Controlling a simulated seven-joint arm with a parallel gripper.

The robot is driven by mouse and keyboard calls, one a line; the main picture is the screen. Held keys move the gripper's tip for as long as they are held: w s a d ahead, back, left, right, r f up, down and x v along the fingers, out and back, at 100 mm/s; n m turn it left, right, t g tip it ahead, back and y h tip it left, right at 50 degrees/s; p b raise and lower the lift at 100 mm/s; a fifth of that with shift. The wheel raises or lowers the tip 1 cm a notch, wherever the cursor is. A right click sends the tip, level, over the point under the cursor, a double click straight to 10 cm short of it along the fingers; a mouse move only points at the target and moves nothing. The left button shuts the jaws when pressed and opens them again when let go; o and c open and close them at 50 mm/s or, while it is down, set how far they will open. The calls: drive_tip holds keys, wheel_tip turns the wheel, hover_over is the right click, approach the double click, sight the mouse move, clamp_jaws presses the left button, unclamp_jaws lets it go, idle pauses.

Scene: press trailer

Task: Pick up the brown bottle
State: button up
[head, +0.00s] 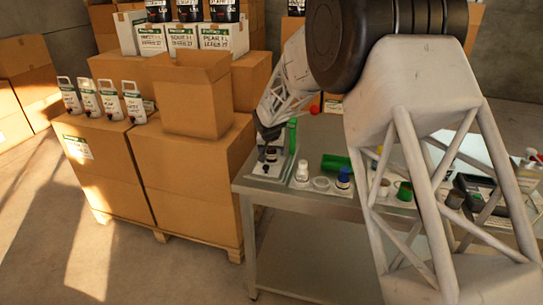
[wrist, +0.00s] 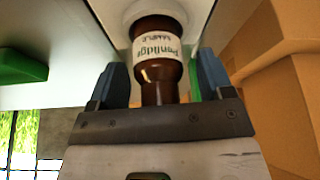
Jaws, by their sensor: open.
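The brown bottle (wrist: 157,75) has a white label reading "Penlidge SAMPLE" and stands on a pale surface in the wrist view. My gripper (wrist: 161,64) is open, with one blue-grey finger on each side of the bottle. In the head view my gripper (head: 268,146) reaches down at the left end of the metal table (head: 300,197), where the bottle is small and mostly hidden by the fingers.
A green bottle (head: 292,135) stands close behind my gripper. A white bottle (head: 302,171), a white dish (head: 321,184), a lying green cylinder (head: 336,163) and a blue-capped bottle (head: 344,178) are to the right. Cardboard boxes (head: 188,180) stand close to the table's left side.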

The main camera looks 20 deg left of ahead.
idle(0.4)
drive_tip(key=c, duration=1.1)
drive_tip(key=shift+r, duration=0.15)
drive_tip(key=shift+r, duration=1.45)
drive_tip(key=shift+s+d+r, duration=0.15)
drive_tip(key=shift+s+r, duration=0.1)
drive_tip(key=s+d, duration=0.2)
drive_tip(key=s, duration=0.2)
drive_tip(key=s+d+r, duration=0.1)
drive_tip(key=s+d, duration=0.1)
drive_tip(key=s, duration=0.3)
drive_tip(key=s+d, duration=0.3)
drive_tip(key=s, duration=0.1)
drive_tip(key=shift+s+r, duration=0.15)
drive_tip(key=shift+s, duration=0.25)
